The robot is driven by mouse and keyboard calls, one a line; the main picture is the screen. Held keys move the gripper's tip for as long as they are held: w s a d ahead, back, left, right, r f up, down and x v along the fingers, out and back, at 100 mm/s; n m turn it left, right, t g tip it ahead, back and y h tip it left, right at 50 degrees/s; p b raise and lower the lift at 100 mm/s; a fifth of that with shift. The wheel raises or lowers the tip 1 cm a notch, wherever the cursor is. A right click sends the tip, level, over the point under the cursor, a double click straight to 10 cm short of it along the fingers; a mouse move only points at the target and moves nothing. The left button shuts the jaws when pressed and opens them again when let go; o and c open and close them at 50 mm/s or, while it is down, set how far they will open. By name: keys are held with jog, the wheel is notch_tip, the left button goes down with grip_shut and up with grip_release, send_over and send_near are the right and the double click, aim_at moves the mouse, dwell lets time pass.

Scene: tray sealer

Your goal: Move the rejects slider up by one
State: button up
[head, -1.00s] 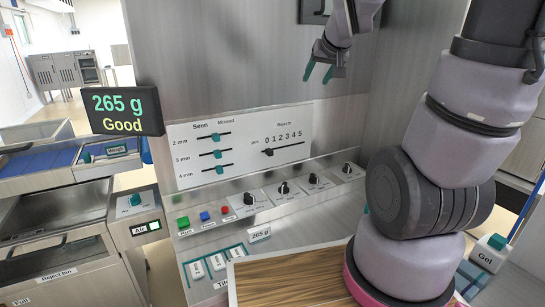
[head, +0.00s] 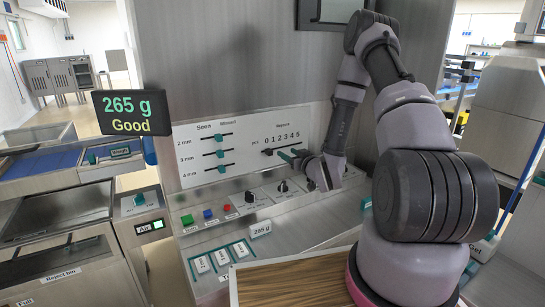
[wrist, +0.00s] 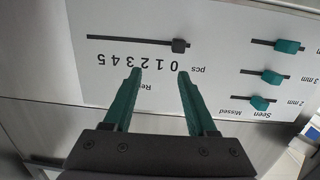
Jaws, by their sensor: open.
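The rejects slider has a dark knob (head: 268,153) on a thin horizontal track, under a scale from 0 to 5. The knob is at the left end, by the 0. In the wrist view the panel is upside down, and the knob (wrist: 180,45) is at the track's right end, near the 0. My gripper (head: 289,155) is open and empty in front of the panel, just right of the knob in the head view. In the wrist view both fingertips (wrist: 159,73) point at the scale; the right one is close to the knob but appears apart from it.
Three teal sliders (head: 221,153) for 2, 3 and 4 mm sit left on the same white panel (head: 190,140). Rotary knobs (head: 250,197) and coloured buttons (head: 208,214) line the sloped ledge below. A display (head: 132,112) reads 265 g, Good.

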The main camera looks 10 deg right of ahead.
aim_at(271, 153)
notch_tip(271, 153, down, 3)
jog(key=s+a+t+y, duration=0.1)
jog(key=s+a, duration=0.1)
jog(key=s, duration=0.1)
jog(key=shift+n, duration=0.3)
jog(key=x, duration=1)
jog(key=shift+w, duration=0.35)
grip_shut()
dwell(0.5)
